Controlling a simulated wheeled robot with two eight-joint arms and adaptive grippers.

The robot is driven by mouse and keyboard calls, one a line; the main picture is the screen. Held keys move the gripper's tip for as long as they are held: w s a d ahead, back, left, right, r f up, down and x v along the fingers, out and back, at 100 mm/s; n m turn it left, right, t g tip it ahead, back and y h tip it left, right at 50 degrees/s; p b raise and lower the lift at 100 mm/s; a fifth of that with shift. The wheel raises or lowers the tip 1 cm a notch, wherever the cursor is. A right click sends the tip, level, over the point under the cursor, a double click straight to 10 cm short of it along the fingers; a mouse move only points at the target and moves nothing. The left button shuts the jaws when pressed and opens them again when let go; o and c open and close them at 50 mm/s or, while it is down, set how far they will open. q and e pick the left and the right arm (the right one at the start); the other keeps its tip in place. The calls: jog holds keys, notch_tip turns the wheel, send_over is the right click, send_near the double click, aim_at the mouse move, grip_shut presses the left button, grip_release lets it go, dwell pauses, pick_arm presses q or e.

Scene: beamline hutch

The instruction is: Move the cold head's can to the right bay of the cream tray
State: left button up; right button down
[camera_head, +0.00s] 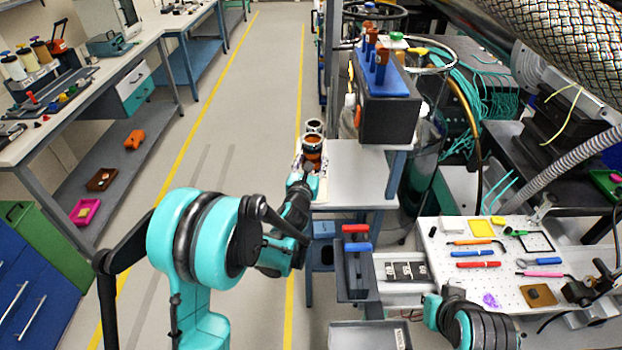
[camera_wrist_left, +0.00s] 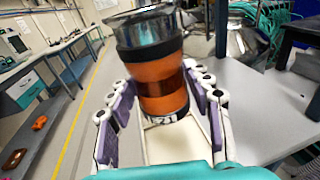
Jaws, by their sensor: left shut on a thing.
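The can (camera_head: 312,147) is orange-brown with dark bands. In the left wrist view the can (camera_wrist_left: 160,75) stands nearly upright between the purple-padded fingers. My left gripper (camera_head: 303,178) is shut on it; the gripper also shows in the left wrist view (camera_wrist_left: 165,105). The cream tray (camera_wrist_left: 178,146) lies below and around the can's foot; its bays are mostly hidden by the can and fingers. In the head view a pale edge of the tray (camera_head: 297,161) shows beside the can. I cannot tell whether the can touches the tray floor.
The tray is on a small grey table (camera_head: 355,180) with bare room to its right. A black box with a blue rack (camera_head: 388,100) stands behind. A white perforated board (camera_head: 440,260) with tools lies at right. A black caddy (camera_head: 356,265) stands nearer.

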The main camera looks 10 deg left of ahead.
pick_arm(q)
notch_tip(320, 180, down, 9)
jog(key=b, duration=0.3)
jog(key=shift+b, duration=0.4)
jog(key=o, duration=1.2)
jog(key=shift+f, duration=0.1)
